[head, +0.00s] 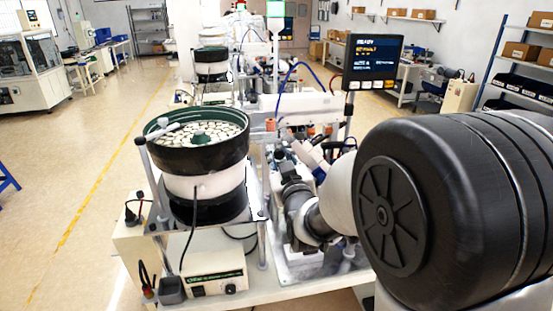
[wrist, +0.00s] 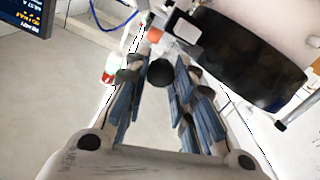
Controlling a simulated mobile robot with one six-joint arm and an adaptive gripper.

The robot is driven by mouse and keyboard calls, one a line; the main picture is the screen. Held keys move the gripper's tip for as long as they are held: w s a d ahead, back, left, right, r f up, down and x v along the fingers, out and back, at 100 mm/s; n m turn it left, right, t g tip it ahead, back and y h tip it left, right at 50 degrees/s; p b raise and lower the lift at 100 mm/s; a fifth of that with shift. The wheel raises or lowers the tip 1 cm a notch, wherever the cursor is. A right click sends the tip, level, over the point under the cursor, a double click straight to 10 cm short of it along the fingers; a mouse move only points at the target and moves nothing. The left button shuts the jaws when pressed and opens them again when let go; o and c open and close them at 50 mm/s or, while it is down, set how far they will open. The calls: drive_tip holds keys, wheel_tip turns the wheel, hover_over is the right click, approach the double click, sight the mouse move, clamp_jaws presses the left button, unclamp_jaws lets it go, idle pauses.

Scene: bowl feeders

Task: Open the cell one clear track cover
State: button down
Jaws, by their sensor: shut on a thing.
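My gripper (wrist: 158,66) shows in the wrist view with its blue-padded fingers closed around a dark round knob (wrist: 160,73). The clear track cover itself is hard to make out against the pale surfaces, so I cannot tell its angle or how far it is raised. In the head view my arm reaches in from the right to the machine behind and right of the bowl feeder. The fingertips and the knob are not clear there, being small and partly hidden by my wrist.
The near bowl feeder (head: 197,147), full of pale parts, stands left of my wrist; its dark bowl (wrist: 250,62) is close right of the fingers in the wrist view. A screen (head: 372,60) stands behind. A control box (head: 215,283) sits at the front.

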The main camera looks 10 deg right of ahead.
drive_tip(key=shift+s, duration=0.9)
drive_tip(key=shift+w, duration=0.15)
drive_tip(key=c, duration=1.3)
unclamp_jaws()
drive_tip(key=shift+c, duration=0.2)
drive_tip(key=s, duration=0.7)
drive_tip(key=shift+s, duration=0.3)
